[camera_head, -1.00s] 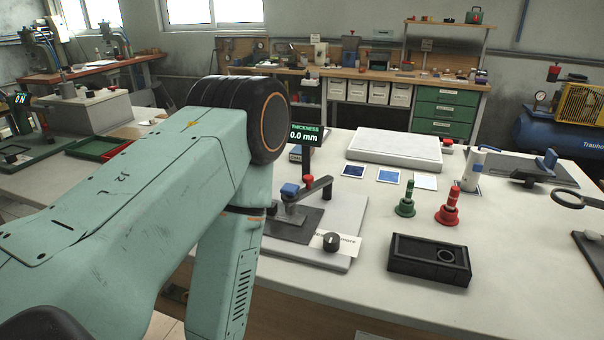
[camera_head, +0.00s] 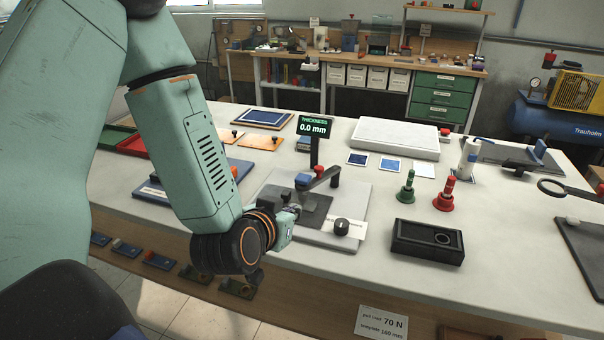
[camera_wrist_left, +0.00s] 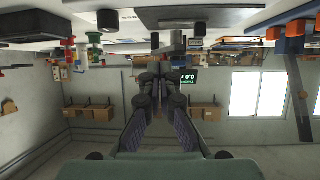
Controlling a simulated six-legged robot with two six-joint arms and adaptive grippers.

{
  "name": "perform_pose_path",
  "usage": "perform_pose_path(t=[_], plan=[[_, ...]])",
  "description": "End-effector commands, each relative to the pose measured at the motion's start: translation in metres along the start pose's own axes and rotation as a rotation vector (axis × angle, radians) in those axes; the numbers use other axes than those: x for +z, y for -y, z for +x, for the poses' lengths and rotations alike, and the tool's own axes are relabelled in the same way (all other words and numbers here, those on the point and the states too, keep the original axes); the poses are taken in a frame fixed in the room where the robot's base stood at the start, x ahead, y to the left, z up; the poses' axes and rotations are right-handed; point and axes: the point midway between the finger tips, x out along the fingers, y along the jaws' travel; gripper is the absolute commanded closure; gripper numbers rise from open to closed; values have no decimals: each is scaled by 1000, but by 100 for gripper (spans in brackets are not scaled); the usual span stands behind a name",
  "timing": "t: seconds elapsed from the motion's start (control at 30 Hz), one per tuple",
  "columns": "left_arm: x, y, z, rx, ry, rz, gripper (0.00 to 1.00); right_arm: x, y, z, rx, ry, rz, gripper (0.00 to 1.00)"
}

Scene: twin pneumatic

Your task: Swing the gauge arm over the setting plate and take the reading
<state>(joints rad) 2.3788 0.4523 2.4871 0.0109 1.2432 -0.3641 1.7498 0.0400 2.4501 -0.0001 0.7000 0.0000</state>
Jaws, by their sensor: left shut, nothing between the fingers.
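The gauge arm (camera_head: 322,179) is a dark bar with a black upright handle at its right end and a blue block at its left end, above a dark plate (camera_head: 312,208). A red part shows at its post, below the display (camera_head: 314,128), which reads "THICKNESS 0.0 mm". The display also shows upside down in the left wrist view (camera_wrist_left: 188,76). My left gripper (camera_head: 292,211) is at the left front edge of the gauge's base (camera_head: 345,228), apart from the handle. In the left wrist view its fingers (camera_wrist_left: 160,68) are together and empty. My right gripper is out of view.
A black knob (camera_head: 342,227) stands at the front of the gauge base. A black box (camera_head: 428,240), a green peg (camera_head: 406,188) and a red peg (camera_head: 445,193) stand to the right. A white slab (camera_head: 396,138) lies behind. Table is clear between the box and the front edge.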

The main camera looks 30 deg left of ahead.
Motion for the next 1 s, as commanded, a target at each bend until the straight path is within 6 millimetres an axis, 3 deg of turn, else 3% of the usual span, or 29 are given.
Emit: perform_pose_path(t=[0.1, 0.3, 0.73, 1.0], plan=[[-39, 9, -4, -29, -108, -17, 100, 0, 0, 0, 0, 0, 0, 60], [-73, 19, -12, -62, -211, -29, 100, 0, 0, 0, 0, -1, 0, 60], [-76, 20, -13, -64, -222, -28, 100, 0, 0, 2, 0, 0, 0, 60], [-76, 21, 4, -65, -224, -28, 100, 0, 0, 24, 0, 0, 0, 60]])
